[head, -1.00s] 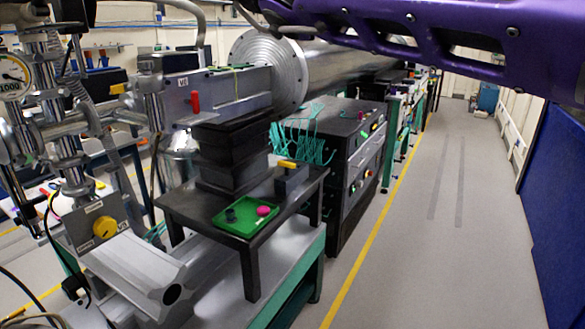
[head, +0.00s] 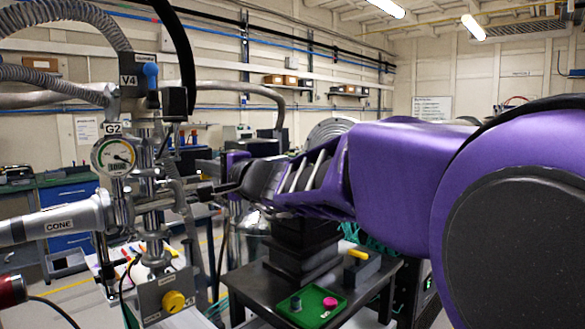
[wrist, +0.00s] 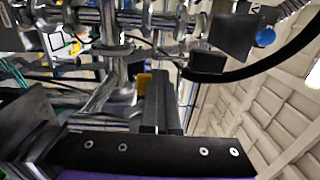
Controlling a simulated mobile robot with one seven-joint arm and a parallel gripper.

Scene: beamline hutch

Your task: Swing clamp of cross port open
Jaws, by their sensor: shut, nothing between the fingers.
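The metal vacuum cross (head: 155,190) with its flanged ports stands left of centre in the head view, beside the round gauge marked G2 (head: 114,156). My gripper (head: 204,191) reaches in from the right, its tip close to the right side of the cross. In the wrist view my gripper (wrist: 162,85) is shut and empty, its two fingers together. A small yellow piece (wrist: 144,80), perhaps part of the clamp, shows just left of the fingertips; I cannot tell whether they touch. The clamp is not clear in the head view, where my gripper covers that side.
The V4 valve with a blue knob (head: 151,72) and a black hose are above. A yellow-knobbed valve (head: 174,301) is below. A grey pipe marked CONE (head: 58,226) lies left. A green tray (head: 308,306) rests on a dark table at lower right.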

